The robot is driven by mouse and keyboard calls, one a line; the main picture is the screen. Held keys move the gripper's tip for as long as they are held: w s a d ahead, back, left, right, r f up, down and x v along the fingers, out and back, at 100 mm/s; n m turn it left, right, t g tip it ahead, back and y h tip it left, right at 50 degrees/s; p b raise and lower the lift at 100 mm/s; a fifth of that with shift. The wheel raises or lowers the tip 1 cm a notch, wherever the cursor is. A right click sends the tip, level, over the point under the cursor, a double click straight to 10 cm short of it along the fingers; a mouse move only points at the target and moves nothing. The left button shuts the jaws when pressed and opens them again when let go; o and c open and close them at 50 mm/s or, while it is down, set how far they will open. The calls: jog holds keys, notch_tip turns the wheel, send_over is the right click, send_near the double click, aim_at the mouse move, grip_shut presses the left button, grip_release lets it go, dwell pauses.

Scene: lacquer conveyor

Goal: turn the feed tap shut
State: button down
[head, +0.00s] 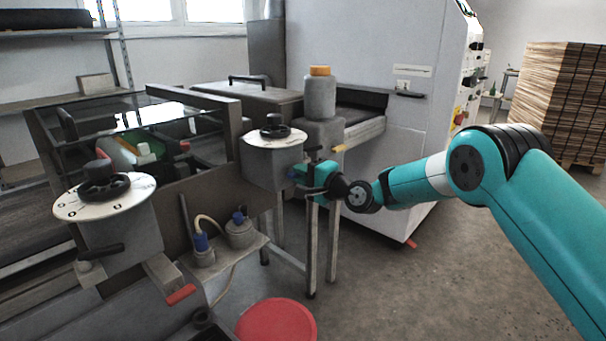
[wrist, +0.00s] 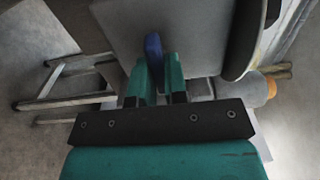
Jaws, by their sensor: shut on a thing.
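A blue tap handle (wrist: 153,46) stands out from the grey housing in the wrist view. My gripper (wrist: 158,72) has its two teal fingers closed on either side of this handle, gripping it. In the head view, my gripper (head: 299,172) reaches in from the right to the side of the grey dial-topped box (head: 272,160). The fingers mostly cover the handle there, so its angle is hard to read. The tap's body is hidden from both views.
A second dial-topped box (head: 120,226) stands at the left, with a red handle (head: 180,294) below it. Blue-topped fittings (head: 240,234) sit on a shelf. A red round lid (head: 276,322) is on the floor. Open floor lies right of the machine's legs.

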jog(key=shift+a, duration=0.1)
jog(key=c, duration=1.2)
grip_release()
jog(key=shift+o, duration=0.2)
jog(key=b+v, duration=0.3)
jog(key=v, duration=1.4)
jog(key=shift+s, duration=0.15)
